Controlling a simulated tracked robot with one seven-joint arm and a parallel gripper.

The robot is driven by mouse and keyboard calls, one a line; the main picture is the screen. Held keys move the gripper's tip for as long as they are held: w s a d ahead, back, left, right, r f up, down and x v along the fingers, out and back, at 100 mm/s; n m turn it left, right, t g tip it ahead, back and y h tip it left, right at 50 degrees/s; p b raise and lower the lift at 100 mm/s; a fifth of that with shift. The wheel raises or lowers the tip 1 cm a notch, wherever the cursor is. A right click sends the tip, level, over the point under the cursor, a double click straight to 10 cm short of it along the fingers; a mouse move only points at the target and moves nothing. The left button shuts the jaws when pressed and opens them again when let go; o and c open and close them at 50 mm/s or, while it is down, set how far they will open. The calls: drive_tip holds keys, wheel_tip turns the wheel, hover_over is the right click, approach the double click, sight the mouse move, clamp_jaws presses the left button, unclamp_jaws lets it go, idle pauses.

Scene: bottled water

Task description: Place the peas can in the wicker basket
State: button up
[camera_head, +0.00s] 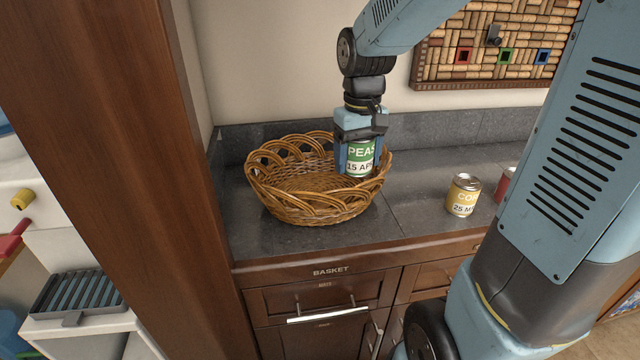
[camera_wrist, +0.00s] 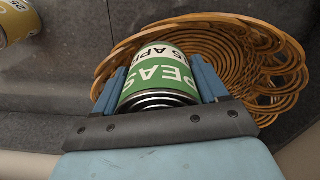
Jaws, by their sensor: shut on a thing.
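The peas can (camera_head: 360,158) has a green and white label and is held upright between the fingers of my gripper (camera_head: 358,150). It also shows in the wrist view (camera_wrist: 160,78), between the two blue fingers (camera_wrist: 166,85). The wicker basket (camera_head: 290,211) stands on the dark counter, open at the top. The can is at the basket's right side, in front of or over its right rim; I cannot tell its exact height above the basket floor. In the wrist view the basket (camera_wrist: 275,60) lies beyond and to the right of the can. The basket's inside looks empty.
A yellow corn can (camera_head: 463,196) stands on the counter to the right, and a red can (camera_head: 503,185) is partly hidden behind my arm. A tall wooden panel (camera_head: 130,150) rises left of the basket. The counter between basket and corn can is clear.

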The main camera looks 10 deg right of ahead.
drive_tip(key=w+a+f, duration=0.4)
drive_tip(key=f, duration=0.1)
drive_tip(key=w+a+f, duration=0.2)
drive_tip(key=w, duration=0.1)
drive_tip(key=shift+a+f, duration=0.25)
drive_tip(key=shift+f, duration=0.1)
drive_tip(key=shift+w+f, duration=0.1)
drive_tip(key=shift+f, duration=1.6)
drive_tip(key=shift+f, duration=0.15)
drive_tip(key=o, duration=1.3)
